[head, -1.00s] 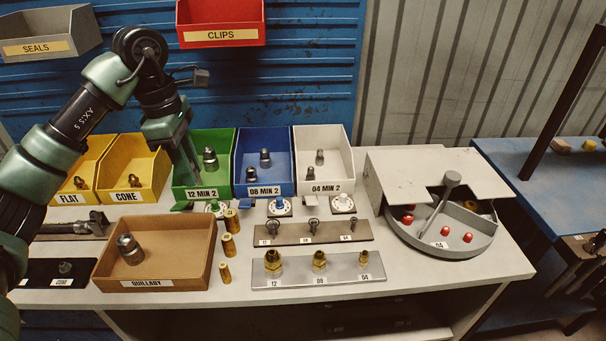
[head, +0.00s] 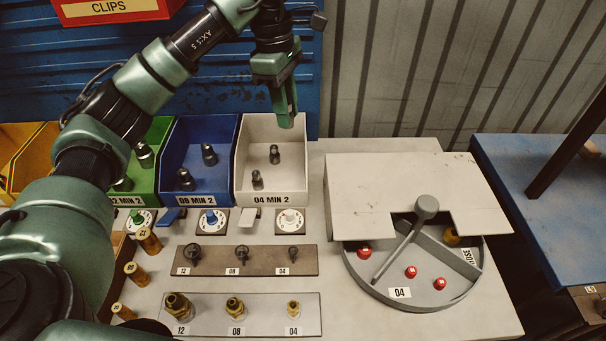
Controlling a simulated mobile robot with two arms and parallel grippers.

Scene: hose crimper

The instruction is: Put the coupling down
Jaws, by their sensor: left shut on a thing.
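My left gripper (head: 286,112) points downward over the back right of the white bin marked 04 MIN 2 (head: 262,200). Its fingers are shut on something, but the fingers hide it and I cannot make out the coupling. Two dark metal couplings stand in the white bin, one farther back (head: 274,154) and one near the front (head: 257,180). Two more stand in the blue bin (head: 200,203), and two show in the green bin (head: 138,201), partly behind my left arm. My right gripper is not in view.
A grey round tray (head: 400,300) with red pieces and a lever stands right, under a grey cover (head: 395,180). Brass fittings stand on a light plate (head: 262,316); a brown strip (head: 240,262) lies behind it. Bare table lies between.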

